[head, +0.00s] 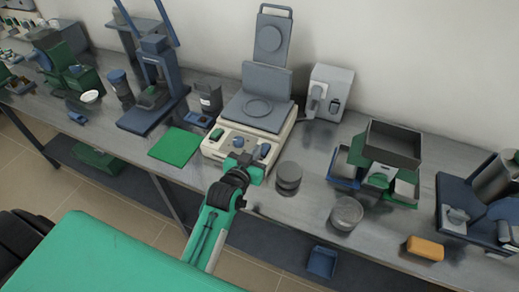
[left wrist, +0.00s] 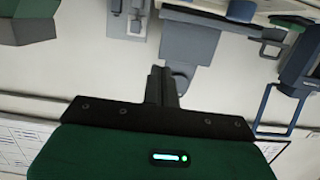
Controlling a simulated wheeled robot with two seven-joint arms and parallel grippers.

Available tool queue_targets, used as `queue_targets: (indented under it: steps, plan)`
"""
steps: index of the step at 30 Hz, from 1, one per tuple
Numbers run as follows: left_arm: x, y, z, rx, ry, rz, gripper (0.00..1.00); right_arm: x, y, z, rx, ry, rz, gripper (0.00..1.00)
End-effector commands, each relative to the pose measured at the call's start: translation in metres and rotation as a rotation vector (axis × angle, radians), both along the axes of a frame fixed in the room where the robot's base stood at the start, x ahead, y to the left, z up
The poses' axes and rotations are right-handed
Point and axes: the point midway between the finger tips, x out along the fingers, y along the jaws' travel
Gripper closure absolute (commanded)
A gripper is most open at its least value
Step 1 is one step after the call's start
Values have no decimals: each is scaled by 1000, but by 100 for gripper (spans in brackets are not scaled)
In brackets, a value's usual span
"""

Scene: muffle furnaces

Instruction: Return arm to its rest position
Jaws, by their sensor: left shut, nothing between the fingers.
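My left arm (head: 210,228) reaches up from the bottom of the head view to the front of the bench. Its gripper (head: 245,165) is at the front panel of a cream device with a grey plate and a raised lid (head: 262,82). I cannot tell whether it touches the panel. In the left wrist view the gripper (left wrist: 163,85) has its fingers together with nothing between them. My right gripper is in neither view.
A long grey bench (head: 310,205) runs along the wall. A green mat (head: 175,147) lies left of the device. Two round grey containers (head: 289,177) (head: 346,213) and an orange block (head: 425,248) stand to the right. Floor shows in front of the bench.

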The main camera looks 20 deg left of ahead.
Motion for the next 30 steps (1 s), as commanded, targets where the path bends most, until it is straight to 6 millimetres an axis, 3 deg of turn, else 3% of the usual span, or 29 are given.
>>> queue_targets:
  steps: [6, 20, 25, 30]
  plan:
    - [-2, 0, 1, 0, -1, 0, 100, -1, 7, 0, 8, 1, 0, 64]
    - [-8, 0, -4, 4, 32, -7, 100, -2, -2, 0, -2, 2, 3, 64]
    - [-50, -1, -30, 26, 222, -41, 100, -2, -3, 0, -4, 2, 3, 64]
    - [-123, 0, -60, 58, 514, -77, 100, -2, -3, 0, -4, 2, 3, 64]
